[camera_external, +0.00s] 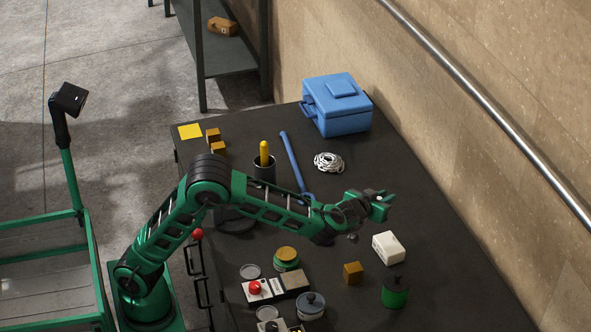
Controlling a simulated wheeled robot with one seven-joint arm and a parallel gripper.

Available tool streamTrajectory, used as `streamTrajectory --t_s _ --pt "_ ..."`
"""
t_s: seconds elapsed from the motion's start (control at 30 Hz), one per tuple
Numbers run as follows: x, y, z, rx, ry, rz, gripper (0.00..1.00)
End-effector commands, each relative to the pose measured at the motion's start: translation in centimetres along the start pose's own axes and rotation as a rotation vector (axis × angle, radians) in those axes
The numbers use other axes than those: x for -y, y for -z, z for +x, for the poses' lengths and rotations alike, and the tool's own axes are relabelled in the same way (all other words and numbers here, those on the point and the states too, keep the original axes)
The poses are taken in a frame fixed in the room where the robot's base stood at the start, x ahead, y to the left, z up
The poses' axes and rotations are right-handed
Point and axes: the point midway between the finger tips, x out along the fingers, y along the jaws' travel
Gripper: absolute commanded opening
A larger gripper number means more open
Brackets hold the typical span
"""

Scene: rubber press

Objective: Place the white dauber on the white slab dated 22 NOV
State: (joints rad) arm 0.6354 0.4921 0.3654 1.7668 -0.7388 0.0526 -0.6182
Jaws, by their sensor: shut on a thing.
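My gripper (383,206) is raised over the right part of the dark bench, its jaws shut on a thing. Only a small pale bit shows at the jaws; it fits the white dauber, but most of it is hidden. Two small pale slabs lie at the bench's front: one (269,293) bears a red-topped dauber (256,288), and another (270,327), lower down, is partly cut by the frame edge and has a pale round piece (267,313) near it. Dates on the slabs are too small to read, so I cannot tell which is 22 NOV. My gripper is well apart from both.
Near the slabs stand a green tin (286,260), a grey lidded jar (311,306), a brown cube (353,273), a white block (389,247) and a dark green pot (395,293). A blue box (337,105), coiled rope (329,162) and blue wrench (291,160) lie farther back.

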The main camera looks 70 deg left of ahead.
Motion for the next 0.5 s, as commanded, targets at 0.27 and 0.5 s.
streamTrajectory --t_s 0.27,0.5 --pt "-4.8 -3.1 0.2 -0.001 0.000 0.000 0.00" --pt "-6.0 -4.2 0.3 0.000 0.002 0.000 0.00"
